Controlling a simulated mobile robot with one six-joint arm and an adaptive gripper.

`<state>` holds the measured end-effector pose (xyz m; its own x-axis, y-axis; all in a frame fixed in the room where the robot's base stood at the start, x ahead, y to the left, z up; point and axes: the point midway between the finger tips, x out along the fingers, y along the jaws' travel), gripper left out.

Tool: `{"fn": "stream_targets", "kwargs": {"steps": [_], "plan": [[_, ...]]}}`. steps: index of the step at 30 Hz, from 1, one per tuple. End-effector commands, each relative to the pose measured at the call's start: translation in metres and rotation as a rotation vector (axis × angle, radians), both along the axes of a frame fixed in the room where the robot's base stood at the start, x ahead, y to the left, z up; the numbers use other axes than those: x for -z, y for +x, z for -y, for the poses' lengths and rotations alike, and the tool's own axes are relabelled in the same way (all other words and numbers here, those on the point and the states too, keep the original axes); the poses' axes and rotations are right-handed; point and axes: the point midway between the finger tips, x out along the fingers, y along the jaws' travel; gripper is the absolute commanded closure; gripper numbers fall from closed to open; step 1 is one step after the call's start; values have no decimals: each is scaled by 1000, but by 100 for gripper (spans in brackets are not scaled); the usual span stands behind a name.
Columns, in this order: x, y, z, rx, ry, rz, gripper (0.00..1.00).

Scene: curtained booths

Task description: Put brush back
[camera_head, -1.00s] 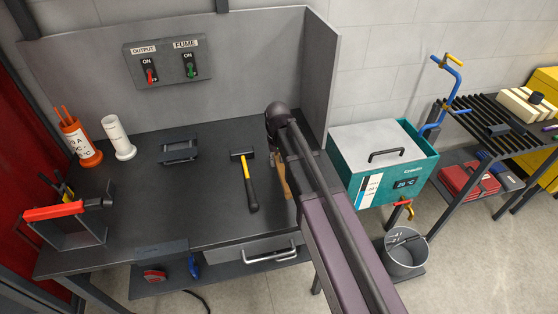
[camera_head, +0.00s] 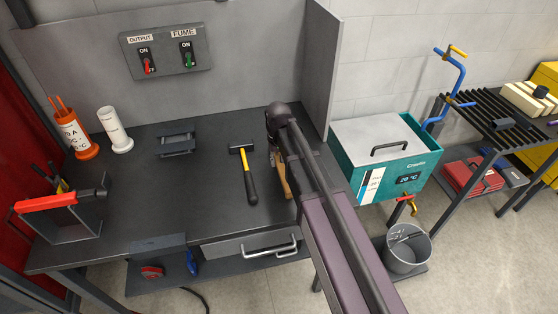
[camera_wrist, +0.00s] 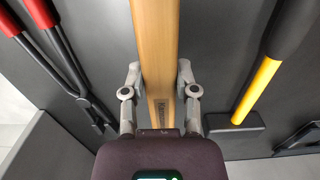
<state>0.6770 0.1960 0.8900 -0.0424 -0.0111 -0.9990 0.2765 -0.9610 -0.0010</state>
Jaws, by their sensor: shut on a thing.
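My gripper (camera_wrist: 160,90) is shut on the wooden handle of the brush (camera_wrist: 155,40), with one finger on each side of it in the wrist view. In the head view, part of the light-brown brush (camera_head: 284,180) shows just left of my arm, over the right side of the dark bench (camera_head: 215,220). No bristles can be made out, and I cannot tell whether the brush touches the bench top.
A hammer with a yellow and black handle (camera_head: 248,178) lies left of the brush. A red-handled tool (camera_wrist: 45,45) lies on the other side in the wrist view. A grey panel (camera_head: 322,65) edges the bench near my arm. A teal bath (camera_head: 390,160) stands right.

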Motion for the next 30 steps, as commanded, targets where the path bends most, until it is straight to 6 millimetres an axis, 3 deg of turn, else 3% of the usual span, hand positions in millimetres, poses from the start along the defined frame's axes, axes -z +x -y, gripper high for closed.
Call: {"fn": "stream_targets", "kwargs": {"steps": [1, 2, 5, 20, 30], "plan": [[0, 0, 0, 0, 0, 0, 100], [0, 0, 0, 0, 0, 0, 53], [0, 0, 0, 0, 0, 0, 23], [-2, 0, 1, 1, 0, 0, 21], [-19, 0, 1, 1, 0, 0, 21]]}}
